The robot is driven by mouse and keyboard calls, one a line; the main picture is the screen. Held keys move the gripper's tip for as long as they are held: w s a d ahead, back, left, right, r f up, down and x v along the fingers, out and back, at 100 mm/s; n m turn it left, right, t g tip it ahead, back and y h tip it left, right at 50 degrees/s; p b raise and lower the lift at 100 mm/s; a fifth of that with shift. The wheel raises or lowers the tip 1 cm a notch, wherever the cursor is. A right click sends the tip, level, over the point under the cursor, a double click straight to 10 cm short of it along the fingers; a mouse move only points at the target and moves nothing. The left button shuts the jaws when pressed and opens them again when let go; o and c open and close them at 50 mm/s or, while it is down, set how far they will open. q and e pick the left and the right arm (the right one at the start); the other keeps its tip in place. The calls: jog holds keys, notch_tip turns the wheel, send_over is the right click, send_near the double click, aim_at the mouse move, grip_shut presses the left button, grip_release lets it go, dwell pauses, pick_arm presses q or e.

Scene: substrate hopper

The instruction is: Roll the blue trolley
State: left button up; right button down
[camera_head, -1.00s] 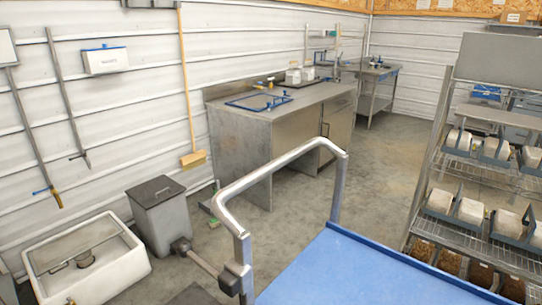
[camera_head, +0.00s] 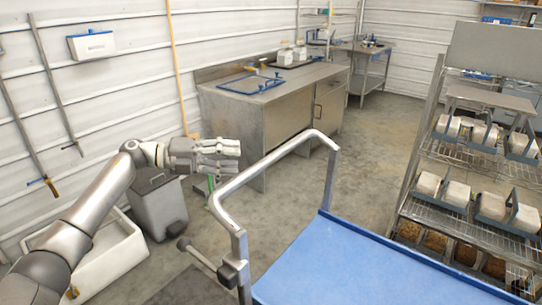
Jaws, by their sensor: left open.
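The blue trolley (camera_head: 345,262) stands at the lower middle of the head view, with a flat blue deck that looks empty. Its grey metal push handle (camera_head: 268,168) rises at the deck's left end as a bent tube. My left arm comes in from the left, and my left gripper (camera_head: 238,157) is open and empty. In the picture it is just left of the handle's upper bar, apart from it. My right gripper is not in view.
A wire rack (camera_head: 402,213) with white blocks and brown trays stands close on the trolley's right. A steel bench (camera_head: 245,115) stands behind. Concrete floor (camera_head: 375,150) is clear beyond the trolley.

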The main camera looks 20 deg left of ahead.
aim_at(271, 160)
pick_arm(q)
jog(key=p+x, duration=0.3)
jog(key=x, duration=0.7)
jog(key=shift+r, duration=0.15)
jog(key=shift+w+d+p, duration=0.2)
jog(key=shift+d+p, duration=0.1)
jog(key=shift+d, duration=0.05)
grip_shut()
